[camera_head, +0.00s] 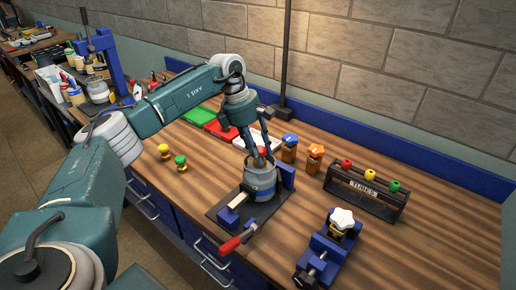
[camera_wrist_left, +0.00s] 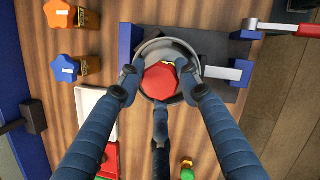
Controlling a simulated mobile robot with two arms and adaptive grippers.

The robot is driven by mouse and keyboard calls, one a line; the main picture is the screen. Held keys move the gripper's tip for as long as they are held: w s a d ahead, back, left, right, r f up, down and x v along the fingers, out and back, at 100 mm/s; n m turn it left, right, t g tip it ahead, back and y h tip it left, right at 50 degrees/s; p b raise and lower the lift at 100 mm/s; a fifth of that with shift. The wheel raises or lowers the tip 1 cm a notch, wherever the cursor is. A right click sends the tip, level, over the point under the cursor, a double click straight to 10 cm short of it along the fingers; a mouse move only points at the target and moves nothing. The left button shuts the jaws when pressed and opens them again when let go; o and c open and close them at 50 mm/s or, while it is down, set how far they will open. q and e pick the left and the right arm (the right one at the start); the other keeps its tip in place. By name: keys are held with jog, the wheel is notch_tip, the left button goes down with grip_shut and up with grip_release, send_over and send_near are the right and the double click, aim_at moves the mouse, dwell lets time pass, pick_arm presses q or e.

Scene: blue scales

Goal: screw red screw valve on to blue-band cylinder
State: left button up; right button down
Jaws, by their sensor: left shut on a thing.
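The blue-band cylinder (camera_head: 261,187) stands upright, grey with a blue band, in a clamp with a dark base plate (camera_head: 221,211). In the left wrist view the cylinder's round grey rim (camera_wrist_left: 152,47) shows from above. The red screw valve (camera_head: 263,151) is at the cylinder's top; in the left wrist view its red knob (camera_wrist_left: 160,81) lies inside the rim. My left gripper (camera_head: 261,155) points down over the cylinder, its dark fingers (camera_wrist_left: 160,88) shut around the red valve. Whether the valve's thread touches the cylinder is hidden. My right gripper is not in view.
The clamp's red handle (camera_head: 229,245) sticks out toward the front. A TUBES rack (camera_head: 365,190), a blue vise with a white knob (camera_head: 342,219), and blue-topped (camera_head: 290,140) and orange-topped (camera_head: 315,152) valves stand right. Yellow (camera_head: 164,150) and green (camera_head: 181,161) valves stand left.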

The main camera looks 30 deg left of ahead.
pick_arm(q)
jog(key=m, duration=0.2)
jog(key=m+g, duration=0.1)
jog(key=m, duration=0.2)
jog(key=shift+w+d+m+g+h+p, duration=0.1)
jog(key=shift+d+m+g+h+p, duration=0.2)
jog(key=shift+d+m+p, duration=0.1)
jog(key=m+g, duration=0.1)
jog(key=m, duration=0.4)
jog(key=shift+f+g, duration=0.1)
jog(key=shift+g, duration=0.3)
jog(key=o, duration=1.3)
jog(key=shift+a, duration=0.1)
jog(key=shift+o, duration=0.2)
jog(key=shift+s, duration=0.2)
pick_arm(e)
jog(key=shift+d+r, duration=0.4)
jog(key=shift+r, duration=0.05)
